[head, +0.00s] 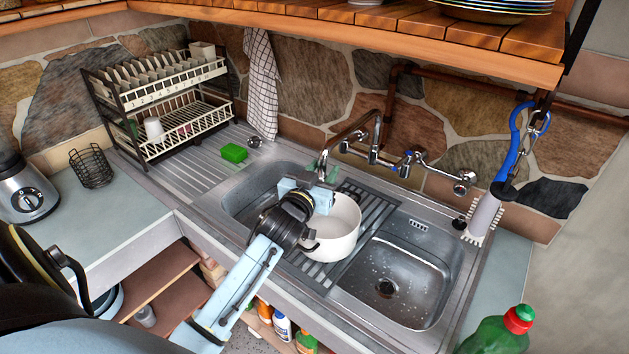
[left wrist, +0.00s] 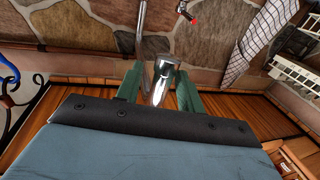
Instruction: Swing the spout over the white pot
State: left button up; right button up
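The chrome spout (head: 350,131) reaches out from the wall tap, its end hanging behind and left of the white pot, near the left basin's right side. The white pot (head: 338,232) stands on the ribbed strip between the two basins, partly hidden by my left gripper. My left gripper (head: 311,190) is at the spout's end. In the left wrist view, its two green fingers stand apart with the spout end (left wrist: 163,80) between them. A narrow gap shows on one side; contact on the other cannot be told. My right gripper is not in view.
The left basin (head: 244,205) and right basin (head: 375,262) are empty where visible. A dish rack (head: 160,125) and green sponge (head: 234,153) are at the left. A wooden shelf (head: 400,35) overhangs the back.

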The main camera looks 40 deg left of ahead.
pick_arm(q)
jog(key=s+d+b, duration=0.1)
jog(key=s+d, duration=0.1)
jog(key=s, duration=1.1)
jog(key=shift+d+b, duration=0.3)
jog(key=shift+b, duration=0.1)
jog(key=shift+w, duration=0.1)
jog(key=s+d+f+m+g+h, duration=0.2)
jog(key=s+d+f+g, duration=0.3)
jog(key=s+f+g, duration=0.3)
jog(key=s+d+f+m+g+h, duration=0.2)
jog(key=s+d+f+g, duration=0.4)
jog(key=s, duration=0.5)
notch_tip(320, 180, down, 34)
jog(key=s+g+b, duration=0.1)
jog(key=s+b, duration=0.1)
jog(key=b, duration=0.5)
jog(key=s+a+f+b, duration=0.1)
jog(key=s+f+b, duration=0.1)
jog(key=s+f, duration=0.6)
jog(key=s+a+f+g+b, duration=0.1)
jog(key=s+a+f+b, duration=0.1)
jog(key=s+f, duration=0.6)
notch_tip(320, 180, down, 3)
jog(key=shift+a+r+m+g+y+b, duration=0.1)
jog(key=shift+a+m+g+y+b, duration=0.2)
jog(key=shift+m+b, duration=0.15)
